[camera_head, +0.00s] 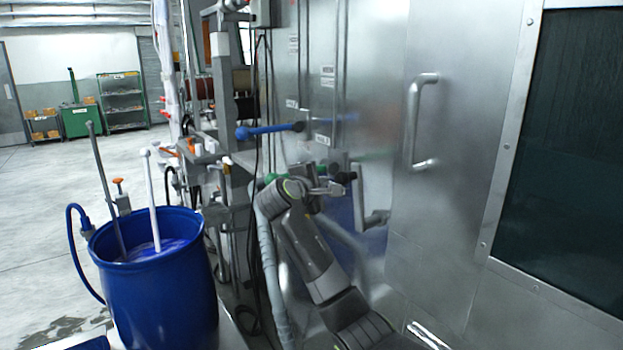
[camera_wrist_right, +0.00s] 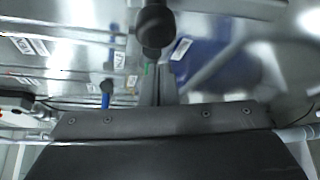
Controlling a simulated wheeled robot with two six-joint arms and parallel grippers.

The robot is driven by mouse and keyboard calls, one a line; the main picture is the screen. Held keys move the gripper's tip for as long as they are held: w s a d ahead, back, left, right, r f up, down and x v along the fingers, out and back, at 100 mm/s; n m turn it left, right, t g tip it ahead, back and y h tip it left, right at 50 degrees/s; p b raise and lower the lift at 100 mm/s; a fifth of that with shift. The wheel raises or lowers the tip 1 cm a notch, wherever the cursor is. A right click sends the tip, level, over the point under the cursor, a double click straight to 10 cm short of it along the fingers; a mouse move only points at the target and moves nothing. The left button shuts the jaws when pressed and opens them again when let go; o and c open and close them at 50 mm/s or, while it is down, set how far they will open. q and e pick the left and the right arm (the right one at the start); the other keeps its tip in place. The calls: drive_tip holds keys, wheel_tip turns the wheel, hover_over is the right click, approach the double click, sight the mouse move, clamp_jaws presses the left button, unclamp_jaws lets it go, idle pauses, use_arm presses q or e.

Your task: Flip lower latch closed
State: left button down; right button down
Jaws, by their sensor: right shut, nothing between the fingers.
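The lower latch (camera_head: 359,196) is a metal bar on the steel machine front, with a dark round knob (camera_head: 343,177) at its upper end. The knob also shows large and close in the right wrist view (camera_wrist_right: 155,27). My right gripper (camera_head: 330,187) is shut and empty, with its tips close beside the knob. In the wrist view the fingers (camera_wrist_right: 157,82) point toward the knob; I cannot tell whether they touch it. My gripper and arm hide part of the panel behind. My left gripper is not in view.
A blue lever (camera_head: 266,130) sticks out above and left of my right gripper. A fixed door handle (camera_head: 419,122) is to the right, beside a dark window (camera_head: 570,150). A blue barrel (camera_head: 160,290) with rods stands at left. Dark cables hang beside the machine.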

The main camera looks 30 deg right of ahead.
drive_tip(key=shift+s+d+r+p, duration=0.1)
drive_tip(key=shift+s+r+p, duration=0.1)
drive_tip(key=shift+s, duration=0.25)
drive_tip(key=shift+s+d+r+p, duration=0.1)
drive_tip(key=shift+s+r, duration=0.05)
drive_tip(key=shift+s, duration=0.3)
